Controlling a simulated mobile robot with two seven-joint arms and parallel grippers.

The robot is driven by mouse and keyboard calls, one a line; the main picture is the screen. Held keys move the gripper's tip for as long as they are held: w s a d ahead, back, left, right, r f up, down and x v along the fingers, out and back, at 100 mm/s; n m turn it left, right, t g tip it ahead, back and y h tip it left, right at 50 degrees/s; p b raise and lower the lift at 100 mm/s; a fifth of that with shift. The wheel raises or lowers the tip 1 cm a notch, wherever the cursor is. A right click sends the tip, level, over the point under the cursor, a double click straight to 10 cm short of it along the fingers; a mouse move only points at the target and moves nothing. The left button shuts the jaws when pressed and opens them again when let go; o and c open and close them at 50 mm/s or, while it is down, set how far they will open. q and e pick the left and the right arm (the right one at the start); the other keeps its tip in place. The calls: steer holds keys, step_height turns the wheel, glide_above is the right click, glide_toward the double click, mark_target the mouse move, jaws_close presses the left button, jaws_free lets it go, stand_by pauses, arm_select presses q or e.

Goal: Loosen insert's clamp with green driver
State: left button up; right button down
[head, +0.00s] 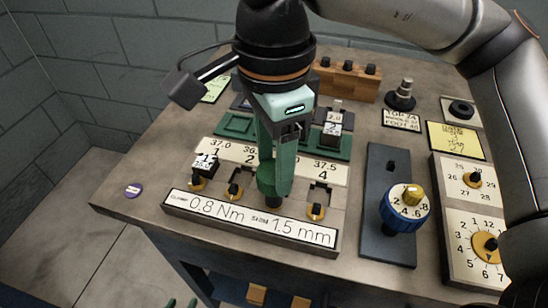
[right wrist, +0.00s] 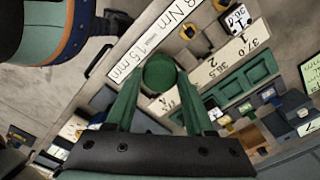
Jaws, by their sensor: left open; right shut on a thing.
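My right gripper (head: 275,174) points down and is shut on the green driver (head: 270,187). The driver's round green top also shows between the fingers in the right wrist view (right wrist: 160,72). The driver stands upright over the third position of the clamp block (head: 322,240), hiding the clamp there. I cannot tell whether its tip touches. Other clamp screws with orange collars show at the left (head: 197,184), second (head: 234,191) and far right (head: 316,211). An insert (head: 206,163) sits at position 1. My left gripper (head: 180,303) is open and empty, fingertips at the bottom edge.
A blue dial (head: 405,211) with a yellow knob is on a dark stand right of the block. Knob panels (head: 475,180) stand further right. Green trays (head: 237,125), a second insert (head: 331,129) and a wooden rack (head: 345,82) lie behind.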

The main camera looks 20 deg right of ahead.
steer(key=shift+n, duration=0.7)
steer(key=shift+f, duration=0.1)
